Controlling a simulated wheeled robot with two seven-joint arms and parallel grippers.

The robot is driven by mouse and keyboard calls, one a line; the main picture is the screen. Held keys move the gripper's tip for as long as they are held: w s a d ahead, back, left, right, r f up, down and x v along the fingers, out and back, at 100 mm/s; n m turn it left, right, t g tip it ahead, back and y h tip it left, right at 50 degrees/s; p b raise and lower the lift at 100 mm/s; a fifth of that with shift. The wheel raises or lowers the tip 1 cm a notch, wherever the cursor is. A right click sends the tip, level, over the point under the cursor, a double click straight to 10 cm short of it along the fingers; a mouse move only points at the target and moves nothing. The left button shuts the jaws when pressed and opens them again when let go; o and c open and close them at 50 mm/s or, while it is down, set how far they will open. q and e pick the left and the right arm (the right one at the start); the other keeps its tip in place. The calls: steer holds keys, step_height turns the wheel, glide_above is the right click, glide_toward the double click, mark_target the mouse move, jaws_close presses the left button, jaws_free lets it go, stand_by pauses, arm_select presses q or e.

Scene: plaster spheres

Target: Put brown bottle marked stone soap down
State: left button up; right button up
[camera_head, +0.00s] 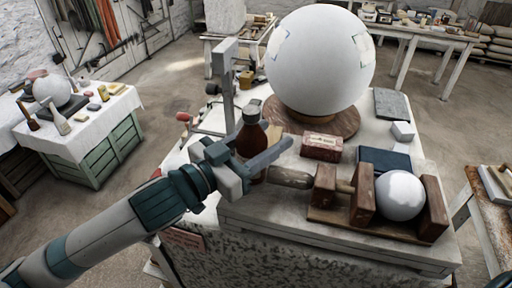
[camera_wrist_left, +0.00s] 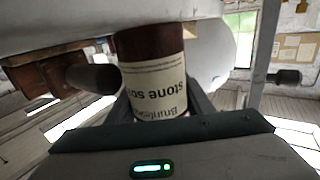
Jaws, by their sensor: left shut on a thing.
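The brown bottle (camera_head: 251,134) with a dark cap stands upright at the left side of the white work table (camera_head: 245,208). My left gripper (camera_head: 262,160) is shut on it, with one finger across its front. In the left wrist view the picture is upside down, and the bottle's cream label (camera_wrist_left: 155,90) reads "stone so…", with the rest cut off. The bottle's base is close to the table surface, but I cannot tell if it touches. My right gripper is not in view.
A big white sphere (camera_head: 318,62) on a round wooden base stands behind the bottle. A red-brown box (camera_head: 322,147), a wooden clamp with a small white sphere (camera_head: 400,195) and a grey upright post (camera_head: 228,90) are nearby. A side table (camera_head: 100,113) stands at left.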

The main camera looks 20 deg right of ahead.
arm_select(q)
step_height(320, 180, up, 10)
steer(key=b, duration=0.3)
stand_by(0.4)
stand_by(0.4)
steer(key=shift+a, duration=0.1)
